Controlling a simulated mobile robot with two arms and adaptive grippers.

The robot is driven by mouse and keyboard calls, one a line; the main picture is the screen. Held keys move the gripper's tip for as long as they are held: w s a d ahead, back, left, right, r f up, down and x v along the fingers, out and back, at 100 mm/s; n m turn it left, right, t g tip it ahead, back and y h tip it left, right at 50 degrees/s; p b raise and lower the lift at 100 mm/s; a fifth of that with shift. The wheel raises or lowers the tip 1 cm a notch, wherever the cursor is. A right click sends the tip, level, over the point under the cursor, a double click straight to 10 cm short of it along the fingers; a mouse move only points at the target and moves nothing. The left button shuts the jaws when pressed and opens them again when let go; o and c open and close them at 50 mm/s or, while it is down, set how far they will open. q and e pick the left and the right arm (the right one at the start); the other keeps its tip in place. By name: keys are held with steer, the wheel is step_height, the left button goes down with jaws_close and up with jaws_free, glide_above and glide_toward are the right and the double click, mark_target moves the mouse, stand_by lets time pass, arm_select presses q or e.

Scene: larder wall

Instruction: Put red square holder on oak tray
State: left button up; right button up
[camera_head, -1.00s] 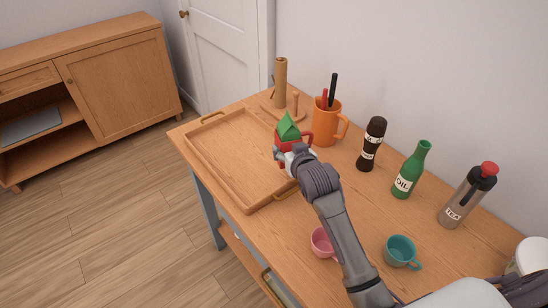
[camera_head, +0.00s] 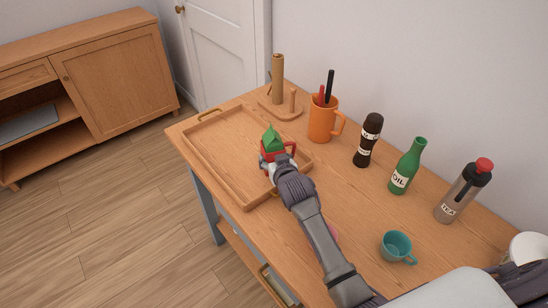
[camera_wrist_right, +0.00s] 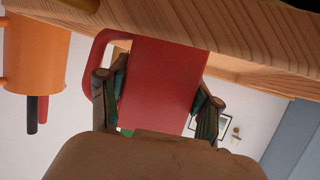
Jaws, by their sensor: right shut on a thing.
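The red square holder (camera_head: 281,158) has a handle on its right side and green pieces (camera_head: 272,139) standing up out of it. My right gripper (camera_head: 267,166) is shut on the holder, over the right part of the oak tray (camera_head: 222,150). In the right wrist view the holder (camera_wrist_right: 163,80) sits between the two fingers (camera_wrist_right: 155,105), its red face filling the middle. I cannot tell whether the holder touches the tray floor. The oak tray has low raised walls and brass-coloured handles, and the rest of its floor is bare. My left gripper is not in view.
An orange mug (camera_head: 323,121) with red and black items and a wooden roll stand (camera_head: 278,85) are behind the tray. A dark bottle (camera_head: 368,140), green oil bottle (camera_head: 406,168), tea flask (camera_head: 461,193) and teal cup (camera_head: 396,246) stand right. My arm mostly hides a pink cup.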

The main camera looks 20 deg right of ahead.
steer(key=o, duration=1.2)
steer(key=shift+c, duration=0.2)
steer(key=shift+s+r, duration=0.1)
steer(key=b+v, duration=0.1)
steer(key=v, duration=1)
steer(key=shift+s+r, duration=0.25)
steer(key=shift+s, duration=0.1)
